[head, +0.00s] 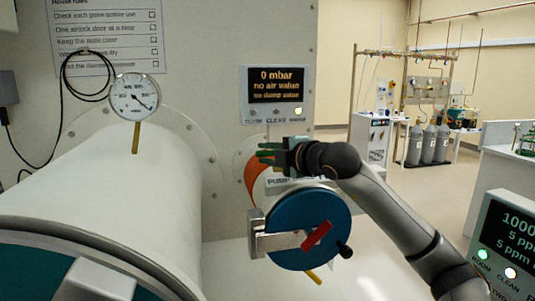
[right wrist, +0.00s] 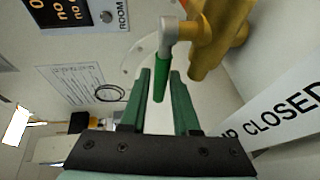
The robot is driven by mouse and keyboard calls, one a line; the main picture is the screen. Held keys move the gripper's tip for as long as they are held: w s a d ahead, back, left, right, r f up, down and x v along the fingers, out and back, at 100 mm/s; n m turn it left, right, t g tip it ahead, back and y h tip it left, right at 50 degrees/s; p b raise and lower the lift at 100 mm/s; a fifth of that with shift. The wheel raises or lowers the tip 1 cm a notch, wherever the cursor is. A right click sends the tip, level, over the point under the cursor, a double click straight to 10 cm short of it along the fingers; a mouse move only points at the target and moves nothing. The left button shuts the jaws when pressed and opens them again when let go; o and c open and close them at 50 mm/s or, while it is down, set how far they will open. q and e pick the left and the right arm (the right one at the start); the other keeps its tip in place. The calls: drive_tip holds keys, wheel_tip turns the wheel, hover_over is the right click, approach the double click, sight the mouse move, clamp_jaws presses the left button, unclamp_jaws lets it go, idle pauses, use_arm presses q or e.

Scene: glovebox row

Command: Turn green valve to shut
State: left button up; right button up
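The green valve shows in the right wrist view as a green lever sleeve (right wrist: 161,77) on a grey metal arm, joined to a brass body (right wrist: 212,38). My right gripper (right wrist: 160,84) is open, with one dark green finger on each side of the sleeve's free end. I cannot tell whether either finger touches it. In the head view my right gripper (head: 270,156) reaches in from the right, in front of the wall below the display, and hides most of the valve. My left gripper is not in view.
A display (head: 276,94) reading 0 mbar hangs above the valve. A round blue door (head: 308,229) with a red handle (head: 316,235) sits just below my right gripper. A large white cylinder (head: 120,195) with a gauge (head: 135,97) fills the left. A label reading CLOSED (right wrist: 285,118) is beside the valve.

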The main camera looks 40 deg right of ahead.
clamp_jaws()
idle(1.0)
